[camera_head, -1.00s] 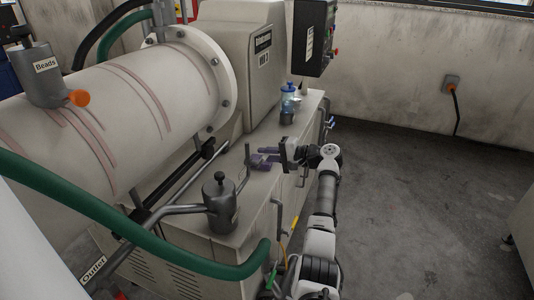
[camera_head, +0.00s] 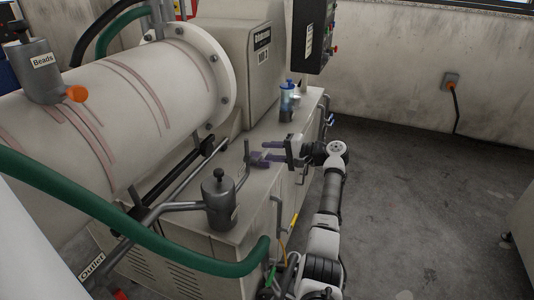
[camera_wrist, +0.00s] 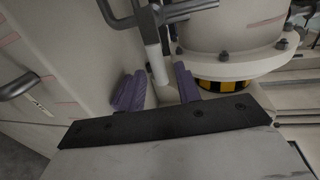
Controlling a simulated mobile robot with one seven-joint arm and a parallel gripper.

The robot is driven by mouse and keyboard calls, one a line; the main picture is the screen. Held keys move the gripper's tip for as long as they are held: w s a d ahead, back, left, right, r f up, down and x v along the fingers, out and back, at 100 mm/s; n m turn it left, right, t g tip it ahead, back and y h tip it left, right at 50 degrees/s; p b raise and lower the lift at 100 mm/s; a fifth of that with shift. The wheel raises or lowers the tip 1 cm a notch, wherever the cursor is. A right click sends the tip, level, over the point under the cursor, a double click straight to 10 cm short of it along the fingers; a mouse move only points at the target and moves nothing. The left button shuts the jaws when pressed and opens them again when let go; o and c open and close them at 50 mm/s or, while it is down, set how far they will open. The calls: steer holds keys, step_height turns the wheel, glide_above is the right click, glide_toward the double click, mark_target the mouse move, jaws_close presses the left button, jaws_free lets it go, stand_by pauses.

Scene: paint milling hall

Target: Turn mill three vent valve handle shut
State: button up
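A grey pot-shaped fitting (camera_head: 219,200) with a black top knob stands beside the mill drum, on the pipe marked Outlet. A thin upright grey lever (camera_head: 245,163) rises at its right side; no label on it can be read as the vent handle. My gripper (camera_head: 260,158) is just right of this lever, its purple fingers pointing left. In the wrist view my gripper (camera_wrist: 158,88) is open, its two purple fingers apart. A pale rod (camera_wrist: 153,58) under grey bars shows between them in the picture. I cannot tell whether it is within the grasp or touching.
The white mill drum (camera_head: 120,100) and a green hose (camera_head: 130,228) are close on the left. A blue-topped bottle (camera_head: 287,97) stands on the cabinet top behind my gripper. A control box (camera_head: 313,35) hangs above. The floor (camera_head: 420,210) to the right is clear.

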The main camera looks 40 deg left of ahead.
steer(key=b+v, duration=0.3)
steer(key=v, duration=0.9)
